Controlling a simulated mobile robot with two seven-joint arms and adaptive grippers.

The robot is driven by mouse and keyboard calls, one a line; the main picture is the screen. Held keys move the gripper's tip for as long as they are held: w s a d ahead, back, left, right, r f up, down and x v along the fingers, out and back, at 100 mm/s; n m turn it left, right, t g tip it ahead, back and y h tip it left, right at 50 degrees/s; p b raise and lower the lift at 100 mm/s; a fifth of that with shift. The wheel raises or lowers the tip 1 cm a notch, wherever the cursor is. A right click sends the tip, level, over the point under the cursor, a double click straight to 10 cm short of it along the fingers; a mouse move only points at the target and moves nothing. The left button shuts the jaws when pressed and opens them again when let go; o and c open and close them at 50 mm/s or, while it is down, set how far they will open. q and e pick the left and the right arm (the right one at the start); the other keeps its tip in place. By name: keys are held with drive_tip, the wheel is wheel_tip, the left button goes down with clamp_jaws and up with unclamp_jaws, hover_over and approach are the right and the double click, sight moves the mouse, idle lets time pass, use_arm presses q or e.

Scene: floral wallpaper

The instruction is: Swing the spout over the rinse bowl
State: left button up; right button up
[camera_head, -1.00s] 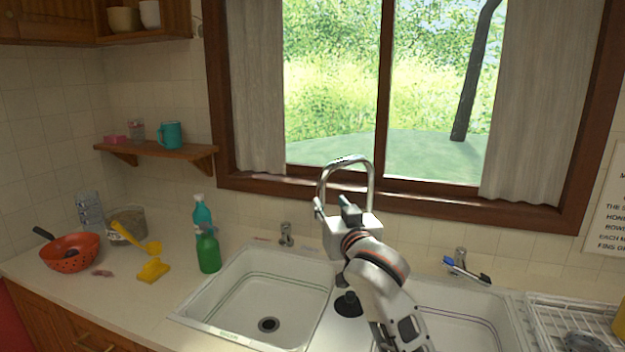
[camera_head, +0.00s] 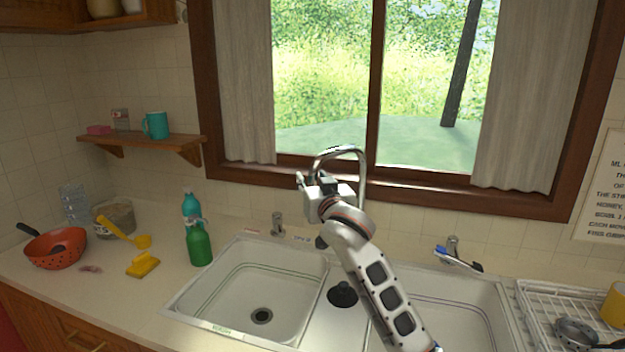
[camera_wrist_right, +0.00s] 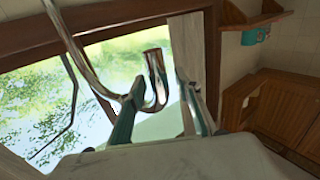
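The chrome spout (camera_head: 345,152) arches up behind the sink, in front of the window, with its free end towards the left. My right gripper (camera_head: 313,181) is raised at that end. In the right wrist view the spout's end (camera_wrist_right: 156,70) shows between the two fingers (camera_wrist_right: 160,98), which stand apart with a gap visible. I cannot tell whether either finger touches it. Two white bowls lie below, a left bowl (camera_head: 285,285) and a right bowl (camera_head: 455,322). Their small labels are too small to read. My left gripper is out of view.
A black plug (camera_head: 342,293) sits on the divider between the bowls. Taps (camera_head: 277,224) stand behind. A green bottle (camera_head: 199,244) and red colander (camera_head: 55,249) are on the left counter. A dish rack (camera_head: 545,300) is at right. The window frame (camera_head: 420,193) is close behind the spout.

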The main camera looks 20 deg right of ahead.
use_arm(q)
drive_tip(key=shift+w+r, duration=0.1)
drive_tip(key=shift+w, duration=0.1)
use_arm(e)
drive_tip(key=shift+c, duration=1.1)
clamp_jaws()
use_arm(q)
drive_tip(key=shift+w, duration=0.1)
use_arm(e)
drive_tip(key=shift+s, duration=0.1)
